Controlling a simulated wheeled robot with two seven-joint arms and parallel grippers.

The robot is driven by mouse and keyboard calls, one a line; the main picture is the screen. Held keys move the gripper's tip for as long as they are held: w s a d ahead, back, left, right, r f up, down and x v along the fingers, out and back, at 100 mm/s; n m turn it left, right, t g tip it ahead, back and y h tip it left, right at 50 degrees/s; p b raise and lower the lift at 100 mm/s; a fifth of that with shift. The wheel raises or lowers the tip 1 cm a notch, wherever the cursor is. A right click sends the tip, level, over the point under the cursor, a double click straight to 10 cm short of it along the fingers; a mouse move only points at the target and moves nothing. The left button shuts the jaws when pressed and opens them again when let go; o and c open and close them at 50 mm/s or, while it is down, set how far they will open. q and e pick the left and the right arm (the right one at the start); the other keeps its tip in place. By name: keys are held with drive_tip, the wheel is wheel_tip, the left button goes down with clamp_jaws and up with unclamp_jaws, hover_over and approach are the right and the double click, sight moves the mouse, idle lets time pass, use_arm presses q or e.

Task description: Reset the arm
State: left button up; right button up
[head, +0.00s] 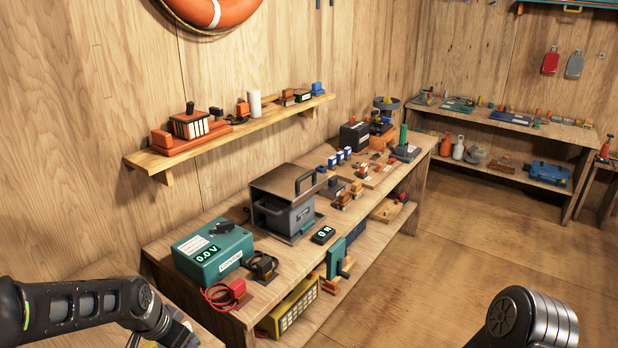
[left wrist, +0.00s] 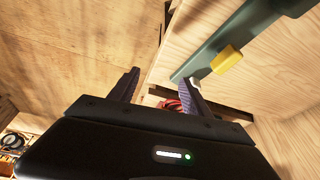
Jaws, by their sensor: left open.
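My left arm (head: 90,308) comes in at the lower left of the head view, bent, its far end running off the bottom edge. In the left wrist view, my left gripper (left wrist: 158,88) has its two dark fingers apart with nothing held between them. Behind the fingers are a wooden floor and pale wooden panels. A part of my right arm (head: 530,318) shows at the lower right of the head view. The right gripper is outside both views.
A long workbench (head: 385,216) along the wall carries a teal meter box (head: 212,252) and a grey lidded case (head: 284,214). A grey-green bar (left wrist: 232,42) with a yellow knob (left wrist: 227,59) lies close beyond the left fingers. Open floor (head: 470,235) is at right.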

use_arm(q)
drive_tip(key=s+d+f+n+h, duration=0.25)
drive_tip(key=d+f+n, duration=0.25)
drive_tip(key=d+f, duration=0.85)
drive_tip(key=s+d+f+n+g+b, duration=0.1)
drive_tip(key=s+d+f, duration=0.2)
drive_tip(key=s+f, duration=0.4)
drive_tip(key=s+d+f+n+g, duration=0.1)
drive_tip(key=s+d+f+g, duration=0.1)
drive_tip(key=s+f, duration=0.5)
drive_tip(key=s+d, duration=0.1)
drive_tip(key=s, duration=0.4)
drive_tip(key=shift+d+b, duration=0.4)
drive_tip(key=shift+s+a+f, duration=0.1)
drive_tip(key=shift+s+a, duration=0.05)
